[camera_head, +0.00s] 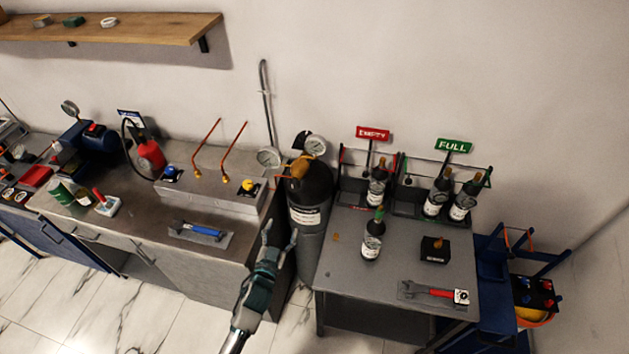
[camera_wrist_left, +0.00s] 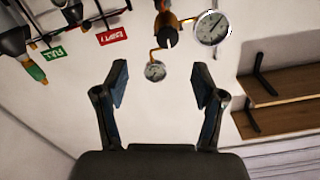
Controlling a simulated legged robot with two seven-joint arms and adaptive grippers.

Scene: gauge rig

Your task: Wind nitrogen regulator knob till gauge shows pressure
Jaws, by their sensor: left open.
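A dark grey gas cylinder (camera_head: 307,217) with a white label stands between the two benches. On its top is a brass regulator (camera_head: 299,166) with two round dial gauges, a left gauge (camera_head: 268,158) and a right gauge (camera_head: 315,146). In the left wrist view the regulator (camera_wrist_left: 165,29), a large gauge (camera_wrist_left: 212,27) and a small gauge (camera_wrist_left: 155,70) show beyond the open fingers. The dial readings are too small to read.
The left bench (camera_head: 110,222) carries a blue-handled tool (camera_head: 198,231) and copper pipes. The right table (camera_head: 345,273) holds small bottles (camera_head: 372,240), a black box (camera_head: 434,249) and a red wrench (camera_head: 436,291). Red EMPTY (camera_head: 373,134) and green FULL (camera_head: 454,146) signs stand behind.

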